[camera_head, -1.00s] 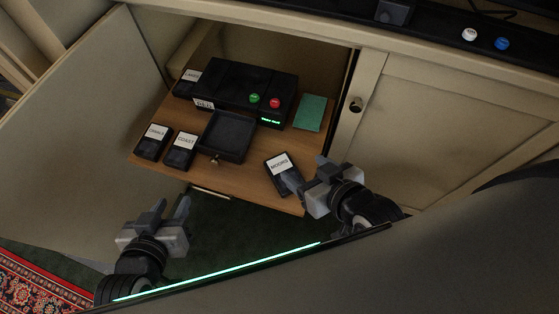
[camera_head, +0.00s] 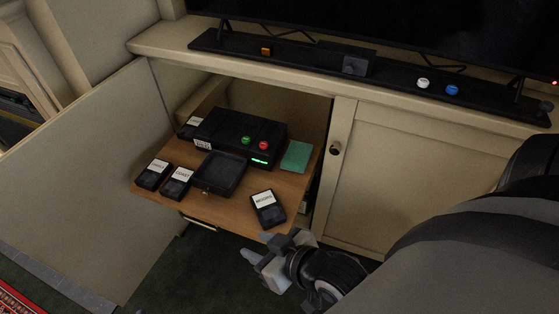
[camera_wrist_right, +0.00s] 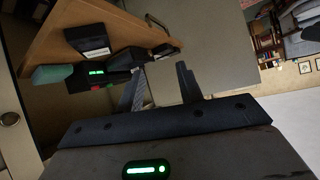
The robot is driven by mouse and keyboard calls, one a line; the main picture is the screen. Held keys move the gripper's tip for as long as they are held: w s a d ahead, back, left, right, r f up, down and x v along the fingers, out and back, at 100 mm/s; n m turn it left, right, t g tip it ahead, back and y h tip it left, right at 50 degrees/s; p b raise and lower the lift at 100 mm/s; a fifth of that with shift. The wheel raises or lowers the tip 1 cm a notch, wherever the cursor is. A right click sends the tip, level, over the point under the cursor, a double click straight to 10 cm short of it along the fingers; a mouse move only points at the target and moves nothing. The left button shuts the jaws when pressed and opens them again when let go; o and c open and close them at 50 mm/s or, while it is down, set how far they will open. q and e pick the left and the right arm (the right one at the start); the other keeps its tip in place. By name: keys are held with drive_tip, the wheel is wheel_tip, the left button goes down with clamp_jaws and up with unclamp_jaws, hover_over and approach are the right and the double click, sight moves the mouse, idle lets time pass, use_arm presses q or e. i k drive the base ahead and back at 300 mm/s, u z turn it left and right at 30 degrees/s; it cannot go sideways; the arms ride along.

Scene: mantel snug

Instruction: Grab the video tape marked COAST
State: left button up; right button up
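The COAST tape (camera_head: 177,183) is a black cassette with a white label, lying on the wooden pull-out shelf (camera_head: 240,211) left of a black open tray (camera_head: 219,174). A similar tape (camera_head: 153,175) lies just to its left, its label too small to read surely. The MOORS tape (camera_head: 268,208) lies near the shelf's front right; a labelled black tape also shows in the right wrist view (camera_wrist_right: 88,40). My right gripper (camera_head: 254,245) is open and empty, just off the shelf's front edge, nearer MOORS than COAST. Its spread fingers show in the wrist view (camera_wrist_right: 160,70). My left gripper is out of view.
A black player (camera_head: 225,128) with green and red buttons stands at the shelf's back. Another labelled tape (camera_head: 191,127) is at its left end, and a green booklet (camera_head: 297,157) at its right. An open cabinet door (camera_head: 75,170) bounds the left side.

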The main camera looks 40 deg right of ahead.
sight(176, 186)
drive_tip(key=z, duration=1.2)
drive_tip(key=i, duration=0.35)
drive_tip(key=u, duration=0.35)
drive_tip(key=k, duration=0.45)
drive_tip(key=u, duration=1.15)
drive_tip(key=i, duration=0.6)
drive_tip(key=z, duration=0.65)
